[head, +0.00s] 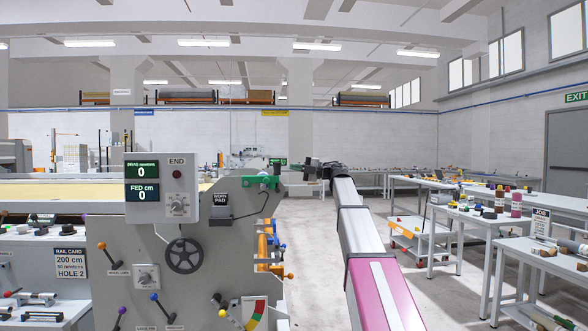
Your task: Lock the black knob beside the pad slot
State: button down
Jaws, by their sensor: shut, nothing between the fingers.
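A small label reading PAD (221,203) is on the right part of the grey machine's (200,265) side. A dark knob-like part (219,219) sits just under the label. The slot itself is too small to make out, and I cannot tell how the knob is turned. My gripper (309,164) is small and dark at the far end of my arm. It is shut and empty, up and to the right of the label, apart from the knob in the picture.
A control box (162,188) with two displays reading 0 and a black handwheel (184,256) are left of the label. A green bracket (262,183) tops the machine's right end. Benches with small parts (490,222) stand at right. Grey floor is open between.

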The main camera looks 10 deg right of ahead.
jog(key=r+v, duration=0.1)
jog(key=v, duration=0.9)
jog(key=shift+d, duration=0.25)
jog(key=shift+s+f, duration=0.1)
